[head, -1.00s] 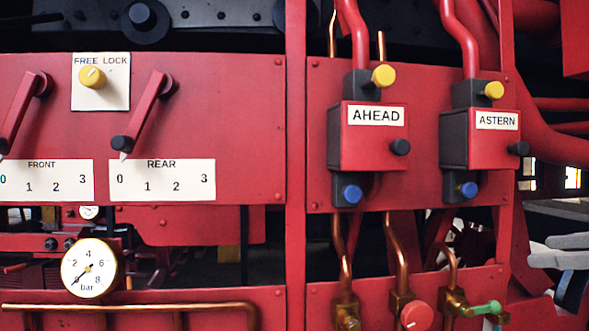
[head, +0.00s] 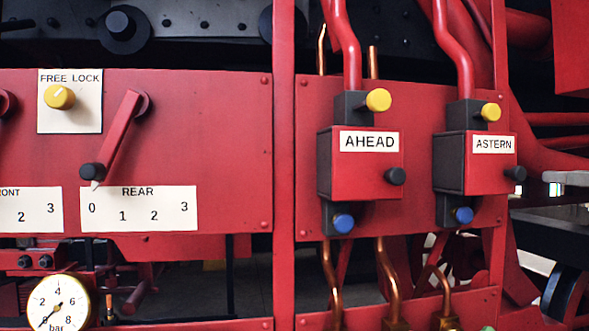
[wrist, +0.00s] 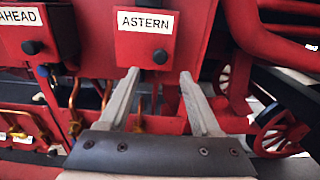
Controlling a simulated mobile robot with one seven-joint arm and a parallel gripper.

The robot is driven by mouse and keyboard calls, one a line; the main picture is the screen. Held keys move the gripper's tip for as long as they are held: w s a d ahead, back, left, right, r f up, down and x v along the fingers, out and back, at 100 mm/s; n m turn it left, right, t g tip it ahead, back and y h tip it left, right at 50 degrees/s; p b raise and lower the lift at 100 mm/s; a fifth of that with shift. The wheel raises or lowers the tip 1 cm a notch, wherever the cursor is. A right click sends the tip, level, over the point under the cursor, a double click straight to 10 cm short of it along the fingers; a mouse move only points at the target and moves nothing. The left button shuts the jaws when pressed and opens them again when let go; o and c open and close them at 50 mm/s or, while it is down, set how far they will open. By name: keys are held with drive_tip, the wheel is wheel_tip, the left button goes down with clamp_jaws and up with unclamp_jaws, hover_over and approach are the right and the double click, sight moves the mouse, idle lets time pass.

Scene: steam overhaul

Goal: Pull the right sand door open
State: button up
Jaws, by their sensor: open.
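The task's right sand door appears to be the red front of the ASTERN box (head: 487,165), the right one of two boxes. Its front looks closed, with a black knob (head: 515,174) at its lower right. In the wrist view the ASTERN door (wrist: 130,45) is straight ahead, its knob (wrist: 160,56) just beyond the fingertips. My gripper (wrist: 159,74) is open and empty, its fingers spread below and either side of the knob, apart from it. In the head view a pale grey piece at the right edge looks like part of my gripper.
The AHEAD box (head: 357,165) stands to the left. Yellow knobs (head: 378,100) sit above and blue knobs (head: 343,223) below the boxes. Red pipes (head: 455,45) rise above; copper pipes (head: 388,285) run below. A thick red pipe (wrist: 262,40) bends close on the right.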

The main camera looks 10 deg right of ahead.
sight(522, 174)
drive_tip(key=w, duration=0.5)
drive_tip(key=w+p, duration=0.1)
drive_tip(key=w, duration=0.1)
drive_tip(key=shift+w+a, duration=0.25)
drive_tip(key=shift+a, duration=0.05)
clamp_jaws()
idle(1.0)
